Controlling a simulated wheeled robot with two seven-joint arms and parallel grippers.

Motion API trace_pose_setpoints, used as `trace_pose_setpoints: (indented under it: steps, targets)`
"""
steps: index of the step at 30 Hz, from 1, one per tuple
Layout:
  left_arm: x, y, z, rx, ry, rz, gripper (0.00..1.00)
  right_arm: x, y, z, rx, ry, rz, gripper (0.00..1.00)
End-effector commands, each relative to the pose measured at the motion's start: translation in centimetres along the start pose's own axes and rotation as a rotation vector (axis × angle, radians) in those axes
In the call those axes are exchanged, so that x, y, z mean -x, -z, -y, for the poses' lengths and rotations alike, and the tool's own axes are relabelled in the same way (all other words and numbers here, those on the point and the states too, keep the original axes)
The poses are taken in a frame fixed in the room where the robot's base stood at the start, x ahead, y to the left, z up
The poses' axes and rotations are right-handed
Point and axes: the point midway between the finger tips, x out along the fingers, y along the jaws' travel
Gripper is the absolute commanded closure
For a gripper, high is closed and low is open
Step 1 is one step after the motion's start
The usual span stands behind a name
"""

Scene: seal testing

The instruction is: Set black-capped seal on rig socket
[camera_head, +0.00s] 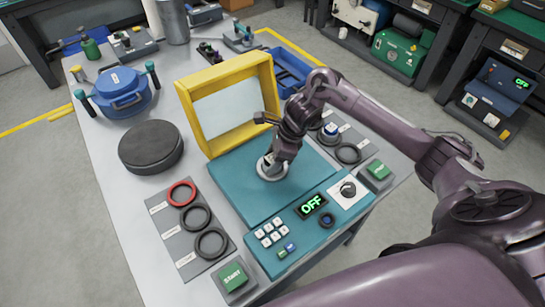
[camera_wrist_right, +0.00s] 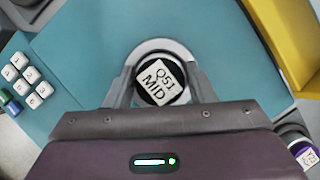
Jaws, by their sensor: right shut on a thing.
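My right gripper (camera_head: 272,162) reaches down over the teal test rig (camera_head: 225,185). The wrist view shows the gripper (camera_wrist_right: 162,92) with its fingers shut on the sides of the black-capped seal (camera_wrist_right: 158,83). The seal's square label has "MID" on its second line. A pale round rig socket (camera_wrist_right: 152,47) shows around and behind the seal, and its rim also shows under the gripper in the head view (camera_head: 265,174). The seal looks centred over the socket; I cannot tell if it touches. The gripper hides the seal in the head view. My left gripper is not in view.
The rig's yellow-framed clear lid (camera_head: 184,103) stands open behind the socket. The control panel reads OFF (camera_head: 312,206). Red and black rings (camera_head: 181,193) lie on a left mat. A blue-and-white capped piece (camera_head: 329,130) stands right of my gripper. A dark round lid (camera_head: 151,147) lies left.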

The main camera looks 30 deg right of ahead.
Motion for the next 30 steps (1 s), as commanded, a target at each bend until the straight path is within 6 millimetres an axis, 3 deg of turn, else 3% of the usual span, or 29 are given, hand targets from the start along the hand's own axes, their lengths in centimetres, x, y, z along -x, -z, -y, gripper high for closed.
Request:
trace_pose_setpoints:
  steps: [3,4,9,21,26,30]
  targets:
    - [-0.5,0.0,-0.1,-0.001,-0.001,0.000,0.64,-0.3,0.1,0.1,0.001,0.002,0.001,0.84]
    - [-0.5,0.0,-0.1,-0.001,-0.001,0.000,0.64,-0.3,0.1,0.0,0.001,0.000,0.000,0.49]
    - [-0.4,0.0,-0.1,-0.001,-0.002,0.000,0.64,-0.2,0.1,0.0,0.000,0.000,0.000,0.29]
    - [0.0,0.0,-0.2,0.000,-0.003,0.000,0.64,0.5,-0.1,0.1,0.001,0.002,0.001,0.29]
    - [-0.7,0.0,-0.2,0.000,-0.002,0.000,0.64,3.3,0.1,0.1,0.003,0.006,-0.002,0.29]
    - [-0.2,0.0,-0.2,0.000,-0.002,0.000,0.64,6.9,0.0,0.2,0.002,0.007,-0.002,0.29]
